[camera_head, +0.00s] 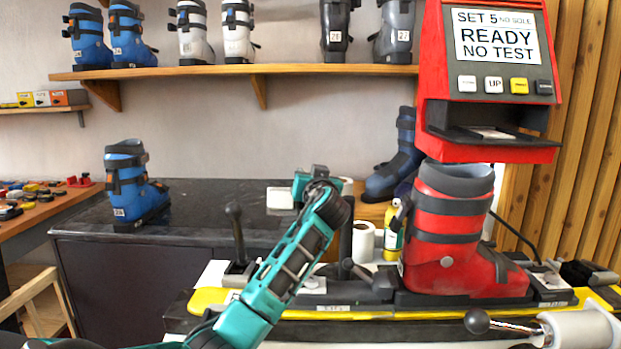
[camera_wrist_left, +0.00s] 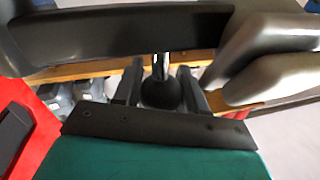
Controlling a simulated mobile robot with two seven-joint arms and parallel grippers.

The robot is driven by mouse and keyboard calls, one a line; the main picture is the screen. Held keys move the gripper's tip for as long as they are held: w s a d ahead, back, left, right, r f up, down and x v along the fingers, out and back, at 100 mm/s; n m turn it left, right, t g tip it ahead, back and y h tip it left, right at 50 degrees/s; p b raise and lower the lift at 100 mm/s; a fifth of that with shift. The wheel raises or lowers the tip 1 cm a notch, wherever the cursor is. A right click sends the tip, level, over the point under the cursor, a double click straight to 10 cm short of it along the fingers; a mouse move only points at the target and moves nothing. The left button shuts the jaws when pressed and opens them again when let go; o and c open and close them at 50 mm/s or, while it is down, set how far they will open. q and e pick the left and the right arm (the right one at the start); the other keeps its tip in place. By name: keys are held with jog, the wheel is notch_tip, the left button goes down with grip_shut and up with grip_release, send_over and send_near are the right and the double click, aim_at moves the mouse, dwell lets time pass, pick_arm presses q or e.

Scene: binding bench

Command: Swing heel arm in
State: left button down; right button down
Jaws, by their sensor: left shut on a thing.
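In the left wrist view, the two dark fingers of my left gripper (camera_wrist_left: 160,92) are closed on either side of a black ball knob (camera_wrist_left: 160,95). A short shiny rod joins the knob to a dark bar (camera_wrist_left: 120,36) crossing the picture. My teal left arm rises from the bottom left in the head view and hides part of the bench fixture; its fingertips cannot be made out there. The red ski boot (camera_head: 447,230) stands upright on the yellow-edged fixture (camera_head: 400,311). Which bar is the heel arm cannot be told for sure. My right gripper is not in view.
A red tester (camera_head: 490,152) reading "READY NO TEST" overhangs the boot. A dark lever (camera_head: 235,228) stands left of my arm. A black ball handle (camera_head: 478,320) sticks out at the lower right. A blue boot (camera_head: 133,190) stands on the dark counter (camera_head: 85,222).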

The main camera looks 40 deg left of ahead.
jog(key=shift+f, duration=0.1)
